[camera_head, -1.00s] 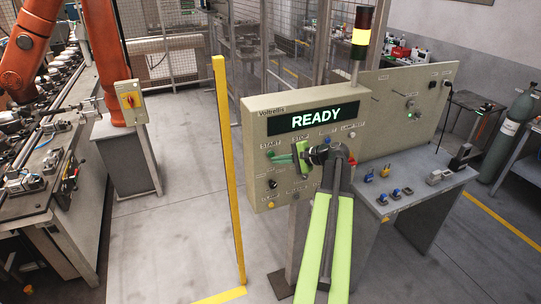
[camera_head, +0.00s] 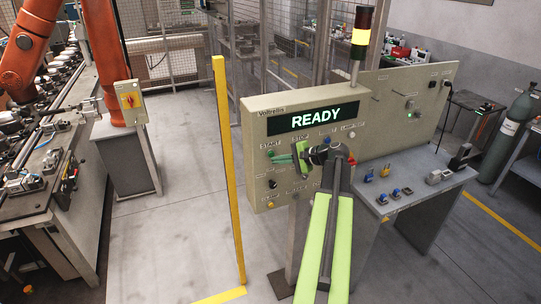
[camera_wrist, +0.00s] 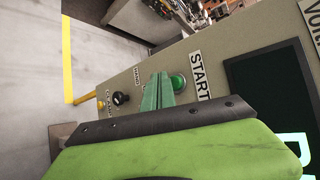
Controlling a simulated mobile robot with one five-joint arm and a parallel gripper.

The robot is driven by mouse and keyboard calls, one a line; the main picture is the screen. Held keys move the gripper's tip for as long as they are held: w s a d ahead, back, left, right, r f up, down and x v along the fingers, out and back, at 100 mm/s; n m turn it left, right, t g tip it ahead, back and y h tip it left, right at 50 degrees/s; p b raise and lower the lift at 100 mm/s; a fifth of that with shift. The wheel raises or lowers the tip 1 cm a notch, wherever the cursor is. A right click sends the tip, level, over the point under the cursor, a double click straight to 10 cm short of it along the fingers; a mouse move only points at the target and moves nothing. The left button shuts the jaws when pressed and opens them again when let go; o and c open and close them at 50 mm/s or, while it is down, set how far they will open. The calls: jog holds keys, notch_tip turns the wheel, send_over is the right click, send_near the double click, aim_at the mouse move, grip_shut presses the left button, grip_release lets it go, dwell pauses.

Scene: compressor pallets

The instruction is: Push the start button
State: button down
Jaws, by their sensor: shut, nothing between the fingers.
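The start button (camera_wrist: 178,83) is a round green button beside the START label (camera_wrist: 199,75) on the beige control panel (camera_head: 262,180). In the head view, its green edge shows just left of my fingers (camera_head: 270,153). My gripper (camera_wrist: 159,78) is shut, with its green fingers together and empty. In the wrist view, the fingertips lie close beside the button, to its left and partly overlapping it. I cannot tell whether they touch it or the panel. In the head view, my gripper (camera_head: 272,158) is in front of the panel's upper left, below the START label.
The panel's display (camera_head: 315,118) reads READY. A black knob (camera_wrist: 121,98) and a yellow button (camera_wrist: 101,105) sit on the same panel face. A yellow post (camera_head: 229,170) stands to the left. A signal tower (camera_head: 361,35) shows yellow light. A grey table (camera_head: 425,200) stands right.

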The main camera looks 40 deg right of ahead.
jog(key=shift+w+d, duration=0.2)
jog(key=shift+w, duration=0.2)
jog(key=shift+w+d, duration=0.15)
jog(key=shift+w, duration=0.3)
dwell(0.8)
jog(key=shift+s+a, duration=0.35)
jog(key=shift+s, duration=0.55)
jog(key=s+a, duration=0.2)
jog(key=s, duration=0.3)
jog(key=shift+s+a, duration=0.15)
jog(key=shift+s, duration=0.15)
dwell(0.6)
